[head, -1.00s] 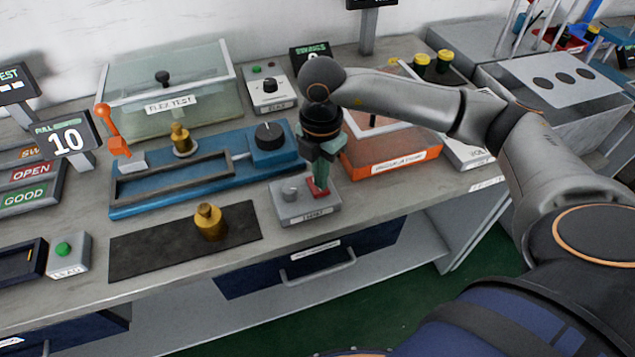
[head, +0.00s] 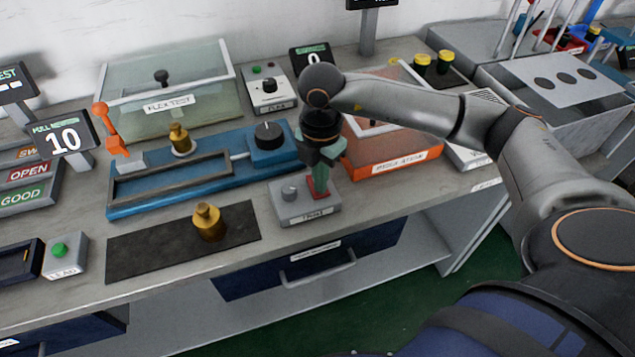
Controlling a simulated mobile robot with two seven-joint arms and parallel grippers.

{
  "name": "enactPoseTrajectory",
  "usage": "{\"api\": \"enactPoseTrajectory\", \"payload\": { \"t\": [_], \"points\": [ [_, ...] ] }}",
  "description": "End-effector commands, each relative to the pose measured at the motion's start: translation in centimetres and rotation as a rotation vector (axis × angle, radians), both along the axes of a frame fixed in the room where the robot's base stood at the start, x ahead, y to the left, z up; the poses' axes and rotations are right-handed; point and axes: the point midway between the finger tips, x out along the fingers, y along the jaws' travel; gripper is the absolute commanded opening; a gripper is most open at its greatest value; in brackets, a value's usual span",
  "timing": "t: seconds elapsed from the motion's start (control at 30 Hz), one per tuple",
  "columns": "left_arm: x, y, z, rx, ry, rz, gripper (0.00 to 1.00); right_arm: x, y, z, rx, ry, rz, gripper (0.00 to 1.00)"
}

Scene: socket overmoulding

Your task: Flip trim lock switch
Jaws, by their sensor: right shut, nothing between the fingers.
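A small grey box (head: 304,207) with a grey knob (head: 289,192) and a front label sits near the bench's front edge. The label looks like "TRIM" but is blurred. A red part (head: 320,184), apparently the switch or its cover, stands on the right half of the box. My right gripper (head: 319,190) points down over this red part, its fingers shut and empty. The fingertips are at or just above the red part; I cannot tell whether they touch. The gripper partly hides the red part, so the switch position is unclear. My left gripper is out of view.
A blue fixture (head: 140,205) with an orange lever and a black knob lies to the left. A dark mat (head: 135,255) with a brass weight (head: 208,222) lies in front of it. An orange box (head: 395,170) stands close on the right. A drawer handle (head: 318,275) protrudes below the bench top.

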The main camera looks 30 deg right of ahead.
Motion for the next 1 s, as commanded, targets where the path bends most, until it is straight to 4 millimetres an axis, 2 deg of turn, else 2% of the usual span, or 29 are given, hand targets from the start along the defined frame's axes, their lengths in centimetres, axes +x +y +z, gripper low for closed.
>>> {"api": "enactPoseTrajectory", "payload": {
  "t": [0.17,1.0],
  "points": [
    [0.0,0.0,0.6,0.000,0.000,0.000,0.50,0.0,0.0,0.7,-0.001,0.000,-0.001,0.00],
    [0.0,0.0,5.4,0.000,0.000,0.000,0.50,0.0,0.0,7.1,0.000,0.001,0.000,0.00]
  ]
}}
